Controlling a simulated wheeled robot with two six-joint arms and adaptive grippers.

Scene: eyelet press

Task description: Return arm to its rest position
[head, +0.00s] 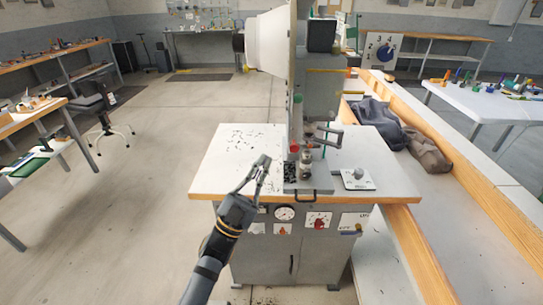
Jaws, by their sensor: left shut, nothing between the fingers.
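My left gripper (258,176) shows in the head view, reaching up from the bottom to just over the front edge of the press table (215,175). Its fingers are shut with nothing between them. The eyelet press (320,85) stands on the table to the right of the gripper, with a tray of dark small parts (290,172) at its foot. The gripper is just left of this tray; I cannot tell whether they touch. My right gripper is not in view.
A square plate with a knob (358,178) lies on the table's right side. Dark scraps (245,138) lie on its left. Gauges (284,213) are on the cabinet front. A wood-edged bench (470,180) with dark cloth (385,125) runs along the right. Floor to the left is open.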

